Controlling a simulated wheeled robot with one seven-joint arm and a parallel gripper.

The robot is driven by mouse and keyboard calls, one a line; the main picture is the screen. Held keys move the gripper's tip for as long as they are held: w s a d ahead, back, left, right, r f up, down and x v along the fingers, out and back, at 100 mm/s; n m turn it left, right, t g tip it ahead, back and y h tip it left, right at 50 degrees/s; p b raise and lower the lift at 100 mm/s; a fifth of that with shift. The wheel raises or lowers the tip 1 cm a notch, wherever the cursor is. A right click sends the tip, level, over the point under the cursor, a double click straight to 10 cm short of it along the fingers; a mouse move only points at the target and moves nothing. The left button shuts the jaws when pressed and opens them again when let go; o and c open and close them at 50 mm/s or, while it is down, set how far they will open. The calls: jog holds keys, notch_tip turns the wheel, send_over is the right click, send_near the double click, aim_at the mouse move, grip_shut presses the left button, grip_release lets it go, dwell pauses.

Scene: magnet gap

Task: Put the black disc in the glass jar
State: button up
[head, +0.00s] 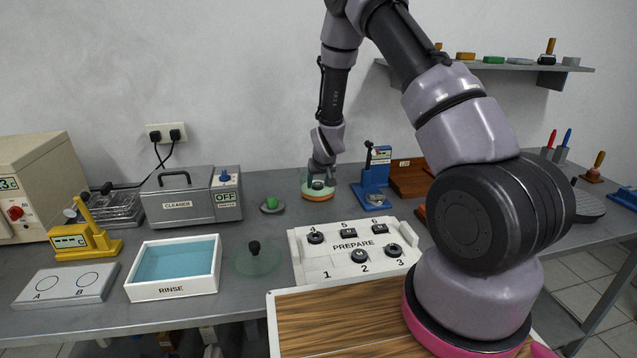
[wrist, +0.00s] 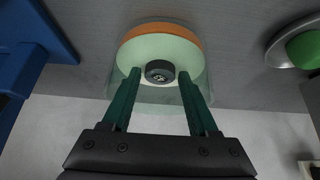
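The glass jar (wrist: 160,52), clear with a pale inside and an orange base, stands upright on the bench; it also shows in the head view (head: 318,194). A black disc (wrist: 160,71) with a lighter marked centre is inside it, seemingly on the pale floor. My gripper (wrist: 159,70) points down into the jar. Its two green fingers are spread on either side of the disc, with a visible gap at each side. In the head view my gripper (head: 320,178) partly hides the jar's mouth.
The PREPARE tray (head: 300,262) holds several black pieces at numbered places; place 1 is empty. A glass lid with a black knob (head: 254,247) lies by the RINSE basin (head: 172,292).

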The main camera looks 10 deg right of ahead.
jog(key=shift+r, duration=0.1)
jog(key=shift+s+r, duration=0.15)
jog(key=shift+r, duration=0.2)
jog(key=s+d+r+m+y, duration=0.1)
jog(key=s+r, duration=0.5)
jog(key=r, duration=0.4)
jog(key=s+d+r+m, duration=0.1)
jog(key=s+r, duration=0.5)
jog(key=r, duration=0.5)
jog(key=s+d+r+y, duration=0.1)
jog(key=s+d+r, duration=0.1)
jog(key=s+r, duration=0.6)
jog(key=s+r+m, duration=0.1)
jog(key=s+r, duration=0.4)
jog(key=s, duration=0.3)
jog(key=s+d+r+m, duration=0.1)
jog(key=s+r, duration=0.5)
jog(key=s, duration=0.2)
jog(key=shift+s+d+r+t, duration=0.15)
jog(key=shift+s+d+t, duration=0.05)
jog(key=shift+t, duration=0.1)
